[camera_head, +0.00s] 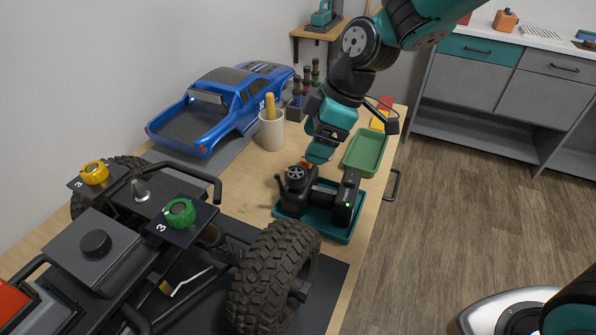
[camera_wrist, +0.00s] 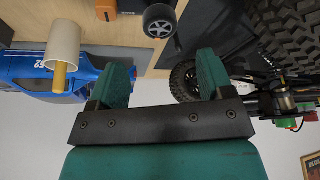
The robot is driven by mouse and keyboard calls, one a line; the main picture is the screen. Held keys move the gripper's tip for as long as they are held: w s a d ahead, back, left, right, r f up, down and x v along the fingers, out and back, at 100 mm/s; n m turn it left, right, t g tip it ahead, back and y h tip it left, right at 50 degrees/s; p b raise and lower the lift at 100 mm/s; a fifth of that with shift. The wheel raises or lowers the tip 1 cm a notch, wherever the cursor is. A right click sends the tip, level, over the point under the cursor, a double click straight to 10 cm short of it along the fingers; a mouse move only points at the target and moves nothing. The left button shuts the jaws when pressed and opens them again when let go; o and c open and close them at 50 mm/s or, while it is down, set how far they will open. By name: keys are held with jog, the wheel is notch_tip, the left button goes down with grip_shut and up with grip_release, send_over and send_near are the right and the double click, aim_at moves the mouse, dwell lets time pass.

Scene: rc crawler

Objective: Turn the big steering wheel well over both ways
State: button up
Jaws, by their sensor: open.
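The steering wheel (camera_head: 296,173) is a small black wheel with a grey spoked hub, on the side of a black handset (camera_head: 325,197). The handset lies in a teal tray (camera_head: 318,226) on the bench. The wheel also shows in the wrist view (camera_wrist: 160,20), at the top edge, beyond the fingertips and roughly in line with the gap between them. My gripper (camera_head: 319,158) is just above and right of the wheel in the head view. In the wrist view its two teal fingers (camera_wrist: 165,68) stand apart with nothing between them.
A crawler chassis (camera_head: 140,235) with big knobbly tyres fills the near left. A blue truck body (camera_head: 220,105), a cream cup (camera_head: 271,130) and several upright tools (camera_head: 300,95) stand behind. A green tray (camera_head: 365,152) lies right of my gripper. The floor is clear to the right.

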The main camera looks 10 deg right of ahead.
aim_at(297, 172)
jog(key=x, duration=0.9)
jog(key=c, duration=0.9)
